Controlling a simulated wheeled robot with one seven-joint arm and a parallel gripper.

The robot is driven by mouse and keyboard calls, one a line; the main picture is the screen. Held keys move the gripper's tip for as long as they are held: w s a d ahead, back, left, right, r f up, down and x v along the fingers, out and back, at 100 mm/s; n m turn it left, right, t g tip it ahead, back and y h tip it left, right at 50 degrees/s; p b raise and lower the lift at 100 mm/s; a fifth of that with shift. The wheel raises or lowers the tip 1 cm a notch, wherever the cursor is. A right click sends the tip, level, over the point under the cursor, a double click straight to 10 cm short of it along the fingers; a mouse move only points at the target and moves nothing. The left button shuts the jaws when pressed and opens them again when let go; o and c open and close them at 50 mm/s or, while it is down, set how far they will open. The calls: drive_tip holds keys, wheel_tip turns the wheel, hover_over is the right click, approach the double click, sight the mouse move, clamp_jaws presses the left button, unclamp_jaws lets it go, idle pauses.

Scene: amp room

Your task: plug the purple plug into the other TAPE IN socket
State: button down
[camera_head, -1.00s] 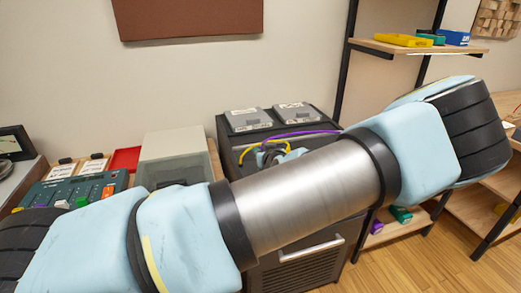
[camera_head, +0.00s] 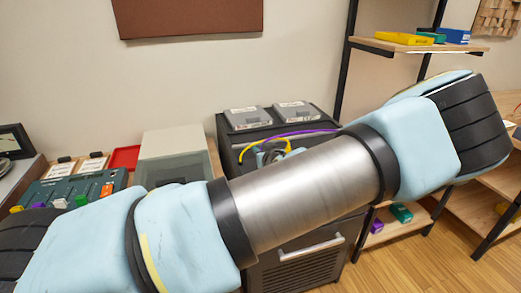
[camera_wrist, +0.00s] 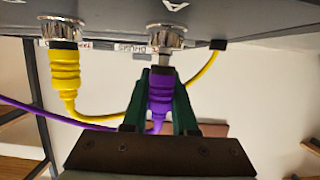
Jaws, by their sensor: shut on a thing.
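In the wrist view, my gripper (camera_wrist: 160,100) has green fingers shut on the purple plug (camera_wrist: 158,95), which points up toward a round metal socket (camera_wrist: 167,38). The plug's metal tip is right at this socket's mouth; I cannot tell whether it is inside. A yellow plug (camera_wrist: 66,72) sits in the metal socket (camera_wrist: 60,30) to the left. Small labels (camera_wrist: 130,50) lie between the sockets, too small to read surely. In the head view my arm hides the gripper; the purple cable (camera_head: 300,133) shows on top of the dark amp (camera_head: 226,132).
Two grey boxes (camera_head: 248,117) lie on the amp's top. A mixer with coloured knobs (camera_head: 75,190), a red tray (camera_head: 125,158) and a pale box (camera_head: 172,145) stand at left. A shelf rack (camera_head: 400,46) stands at right. The yellow cable (camera_wrist: 190,85) hangs behind the purple plug.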

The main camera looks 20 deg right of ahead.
drive_tip(key=shift+f+b, duration=0.45)
drive_tip(key=shift+f, duration=0.15)
drive_tip(key=c, duration=0.6)
unclamp_jaws()
drive_tip(key=b+v, duration=0.2)
drive_tip(key=v, duration=0.9)
drive_tip(key=shift+b, duration=0.35)
